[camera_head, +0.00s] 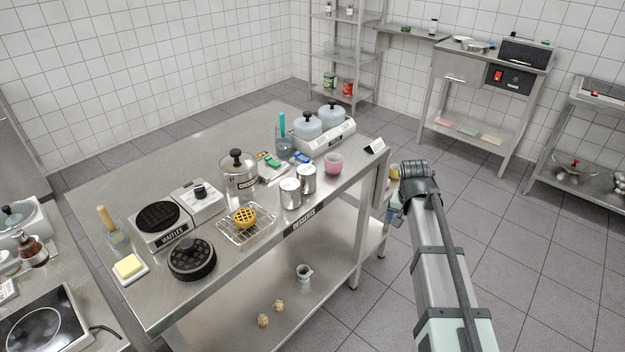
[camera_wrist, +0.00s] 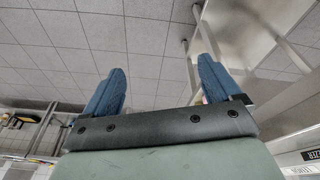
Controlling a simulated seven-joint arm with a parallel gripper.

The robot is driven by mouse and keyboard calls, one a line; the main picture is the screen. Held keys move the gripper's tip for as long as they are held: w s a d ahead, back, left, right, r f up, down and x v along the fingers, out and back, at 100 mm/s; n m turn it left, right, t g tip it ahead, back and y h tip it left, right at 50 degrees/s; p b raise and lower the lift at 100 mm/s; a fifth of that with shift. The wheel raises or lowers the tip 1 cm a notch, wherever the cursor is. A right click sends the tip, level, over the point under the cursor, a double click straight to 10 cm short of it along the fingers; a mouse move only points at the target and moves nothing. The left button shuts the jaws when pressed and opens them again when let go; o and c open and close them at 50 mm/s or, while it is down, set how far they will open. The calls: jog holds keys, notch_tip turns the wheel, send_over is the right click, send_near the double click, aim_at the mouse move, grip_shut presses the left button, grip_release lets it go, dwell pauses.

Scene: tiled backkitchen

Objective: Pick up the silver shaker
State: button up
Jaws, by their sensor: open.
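Two silver cylindrical containers stand upright on the steel table in the head view, a front one (camera_head: 290,193) and one just behind it to the right (camera_head: 307,179). They look like shakers; I cannot tell which is the one named. My gripper (camera_head: 388,212) is beyond the table's right end, well apart from both, and mostly hidden behind my own wrist. In the wrist view my gripper (camera_wrist: 160,88) has its two blue fingers wide apart, with only floor tiles between them. No shaker shows in that view.
A pink cup (camera_head: 334,163), a lidded pot (camera_head: 239,173) and a wire rack (camera_head: 246,224) stand near the containers. A small metal pitcher (camera_head: 304,271) is on the lower shelf. The table's right edge and leg (camera_head: 362,245) are close to my gripper.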

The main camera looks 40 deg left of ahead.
jog(key=s+a+r+n+y, duration=0.1)
jog(key=s+a+r, duration=0.2)
jog(key=a+r, duration=0.35)
jog(key=s+a+r, duration=0.3)
jog(key=a+r, duration=0.1)
jog(key=a, duration=0.5)
jog(key=t, duration=0.1)
send_near(307, 169)
jog(key=shift+n+y, duration=0.3)
jog(key=shift+y, duration=0.1)
jog(key=x, duration=0.8)
jog(key=shift+d, duration=0.4)
jog(key=shift+s+x, duration=0.2)
jog(key=shift+x, duration=1.1)
jog(key=shift+s+x, duration=0.2)
jog(key=shift+x, duration=1.1)
jog(key=shift+f, duration=0.15)
jog(key=shift+c, duration=0.4)
jog(key=c, duration=1.1)
